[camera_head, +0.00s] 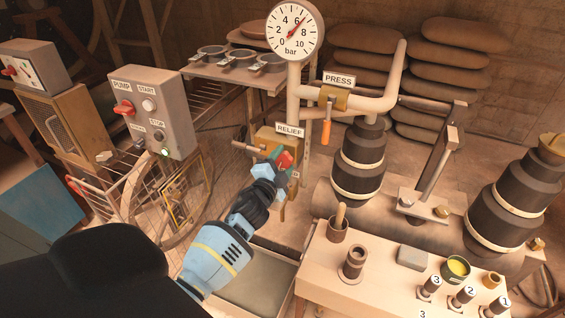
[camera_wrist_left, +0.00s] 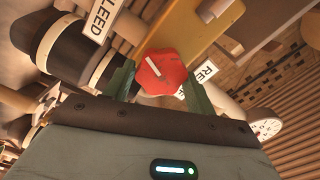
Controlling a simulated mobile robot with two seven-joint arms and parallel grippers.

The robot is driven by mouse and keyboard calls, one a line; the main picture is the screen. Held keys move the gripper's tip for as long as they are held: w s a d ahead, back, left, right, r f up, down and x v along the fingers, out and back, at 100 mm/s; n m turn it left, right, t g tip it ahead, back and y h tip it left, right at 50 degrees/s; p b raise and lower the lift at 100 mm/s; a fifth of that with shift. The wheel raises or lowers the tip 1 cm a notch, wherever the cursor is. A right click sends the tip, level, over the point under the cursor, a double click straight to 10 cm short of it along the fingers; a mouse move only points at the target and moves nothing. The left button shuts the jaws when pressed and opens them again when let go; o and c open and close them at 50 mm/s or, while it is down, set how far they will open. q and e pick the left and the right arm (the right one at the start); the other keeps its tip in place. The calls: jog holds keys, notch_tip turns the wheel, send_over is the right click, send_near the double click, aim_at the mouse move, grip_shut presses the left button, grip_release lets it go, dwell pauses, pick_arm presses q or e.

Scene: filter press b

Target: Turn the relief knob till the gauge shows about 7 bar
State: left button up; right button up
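The red relief knob (camera_head: 285,160) is on the yellowish valve block under the RELIEF sign (camera_head: 290,130). In the left wrist view the knob (camera_wrist_left: 162,72) shows a pale pointer line and lies between my two fingertips. My left gripper (camera_head: 277,171) is open around the knob, with a slight gap beside the left finger; contact on the right side is unclear. The round gauge (camera_head: 295,31) stands above on a pipe. Its red needle points up and right, between 6 and 8, near 7 bar. My right gripper is not in view.
A PRESS sign (camera_head: 338,80) and an orange-handled lever (camera_head: 326,131) are right of the relief valve. A grey pump box (camera_head: 152,112) stands left. A workbench (camera_head: 385,268) with fittings is at the lower right. A tray (camera_head: 262,278) lies below my arm.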

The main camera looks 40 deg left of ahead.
pick_arm(q)
jog(key=o, duration=0.3)
jog(key=v, duration=0.8)
jog(key=shift+w+a, duration=0.1)
dwell(0.5)
